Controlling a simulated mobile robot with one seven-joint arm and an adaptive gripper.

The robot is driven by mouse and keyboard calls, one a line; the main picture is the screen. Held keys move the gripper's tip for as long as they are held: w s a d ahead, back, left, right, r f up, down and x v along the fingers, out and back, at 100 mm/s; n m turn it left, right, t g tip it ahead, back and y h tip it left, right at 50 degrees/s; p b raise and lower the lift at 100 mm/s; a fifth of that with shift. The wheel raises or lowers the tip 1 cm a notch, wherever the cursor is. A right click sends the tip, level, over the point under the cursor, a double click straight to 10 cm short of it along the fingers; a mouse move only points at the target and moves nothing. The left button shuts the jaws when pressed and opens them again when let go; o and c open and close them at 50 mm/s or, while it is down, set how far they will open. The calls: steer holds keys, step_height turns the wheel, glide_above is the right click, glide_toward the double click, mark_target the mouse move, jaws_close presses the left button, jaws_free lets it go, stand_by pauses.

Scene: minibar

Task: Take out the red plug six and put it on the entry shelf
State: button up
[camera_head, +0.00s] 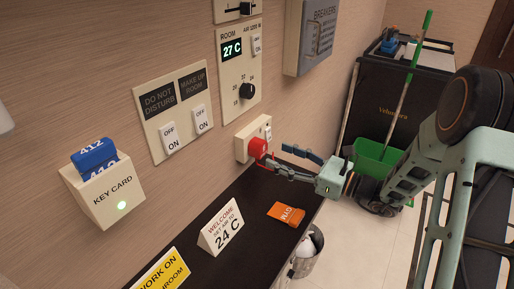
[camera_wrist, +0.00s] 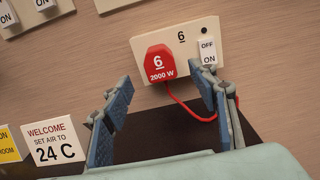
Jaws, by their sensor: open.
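The plug also shows in the head view (camera_head: 257,148). My gripper (camera_wrist: 167,100) is open and empty, its two blue-padded fingers spread below and to either side of the plug. In the head view my gripper (camera_head: 285,160) is close in front of the plug. The dark entry shelf (camera_head: 250,205) runs along the wall below the socket.
A white welcome card (camera_head: 221,231), a yellow sign (camera_head: 163,272) and an orange card (camera_head: 288,214) are on the shelf. A switch (camera_wrist: 207,53) is right of the plug. A bin (camera_head: 307,252) stands by the shelf's edge; a cart (camera_head: 395,105) stands behind.

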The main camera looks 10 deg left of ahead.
mark_target(264, 150)
steer(key=shift+x, duration=3.35)
jaws_close()
steer(key=shift+v, duration=3)
